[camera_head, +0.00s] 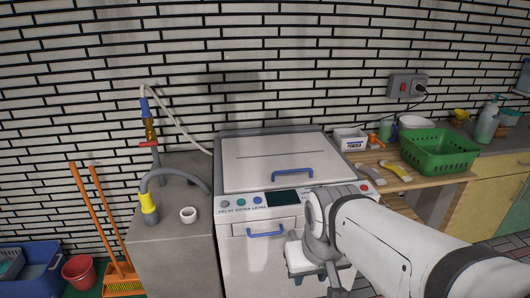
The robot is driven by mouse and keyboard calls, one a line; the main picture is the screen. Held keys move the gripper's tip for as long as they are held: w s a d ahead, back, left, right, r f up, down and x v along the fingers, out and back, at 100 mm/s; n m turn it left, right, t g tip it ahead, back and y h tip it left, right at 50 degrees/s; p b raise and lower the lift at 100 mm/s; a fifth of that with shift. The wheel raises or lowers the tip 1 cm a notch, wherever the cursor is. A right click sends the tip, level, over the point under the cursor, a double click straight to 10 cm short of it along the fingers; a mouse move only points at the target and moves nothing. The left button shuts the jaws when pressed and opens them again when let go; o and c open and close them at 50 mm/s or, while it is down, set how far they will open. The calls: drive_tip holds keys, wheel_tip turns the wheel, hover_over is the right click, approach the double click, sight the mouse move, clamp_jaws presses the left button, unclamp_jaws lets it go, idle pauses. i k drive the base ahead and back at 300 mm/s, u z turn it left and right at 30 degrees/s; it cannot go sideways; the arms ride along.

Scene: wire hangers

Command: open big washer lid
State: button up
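The big washer (256,254) stands in the middle against the brick wall. Its white top lid (262,156) lies flat and closed, with a blue bar handle (292,174) near its front right edge. My arm comes in from the lower right. My gripper (318,282) hangs in front of the washer's front panel, below and to the right of the lid handle and apart from it. Its fingers point down and are partly cut off by the bottom edge, so their opening does not show clearly.
A second blue handle (266,233) is on the washer's front. A grey counter (172,240) with a pipe and white cup (188,214) stands left. A wooden counter right holds a green basket (440,152), a powder box (350,138) and yellow-handled tools. Orange brooms (100,220) lean far left.

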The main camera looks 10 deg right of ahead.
sight(266, 163)
drive_tip(key=z, duration=0.05)
drive_tip(key=i, duration=1)
drive_tip(key=u, duration=0.05)
